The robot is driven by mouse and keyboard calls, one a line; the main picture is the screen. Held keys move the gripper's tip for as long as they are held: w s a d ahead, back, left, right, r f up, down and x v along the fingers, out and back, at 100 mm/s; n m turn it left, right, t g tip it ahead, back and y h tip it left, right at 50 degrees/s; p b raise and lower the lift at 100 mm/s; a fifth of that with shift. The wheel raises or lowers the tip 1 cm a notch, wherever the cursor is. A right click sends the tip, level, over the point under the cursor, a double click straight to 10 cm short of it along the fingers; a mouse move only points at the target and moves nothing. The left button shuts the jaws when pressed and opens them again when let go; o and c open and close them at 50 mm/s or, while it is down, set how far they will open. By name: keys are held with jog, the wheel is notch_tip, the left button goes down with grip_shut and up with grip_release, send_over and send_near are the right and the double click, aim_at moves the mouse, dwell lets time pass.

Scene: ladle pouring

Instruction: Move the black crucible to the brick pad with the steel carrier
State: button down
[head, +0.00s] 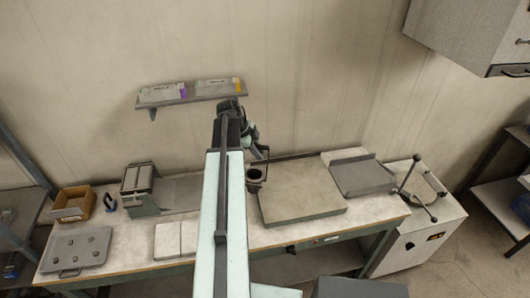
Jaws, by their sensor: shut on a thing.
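My gripper (257,148) is at the end of my raised arm, above the back of the bench. It is shut on the upper part of the steel carrier (267,161), a thin dark frame that hangs below it. The small black crucible (255,175) is at the lower end of the carrier, upright; whether it hangs clear or touches the bench I cannot tell. The brick pad (168,241), pale blocks side by side, lies at the bench's front, left of my arm. My arm covers part of the pad's right side.
A thick grey slab (300,192) lies just right of the crucible, with a dark tray (362,177) beyond. A grey plate (76,249), a cardboard box (74,203) and a roller device (138,186) stand left. A wall shelf (190,96) is behind my arm.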

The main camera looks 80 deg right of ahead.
jog(key=w+a, duration=1.3)
jog(key=w, duration=0.3)
jog(key=w+a, duration=1.3)
jog(key=w, duration=0.3)
notch_tip(320, 180, down, 13)
jog(key=b, duration=1.3)
jog(key=a+r+p, duration=0.4)
jog(key=a, duration=0.8)
jog(key=shift+s+a+r+p, duration=0.2)
jog(key=shift+a+r+p, duration=0.05)
jog(key=shift+r+p, duration=0.15)
dwell(0.3)
dwell(0.5)
jog(key=shift+s, duration=0.1)
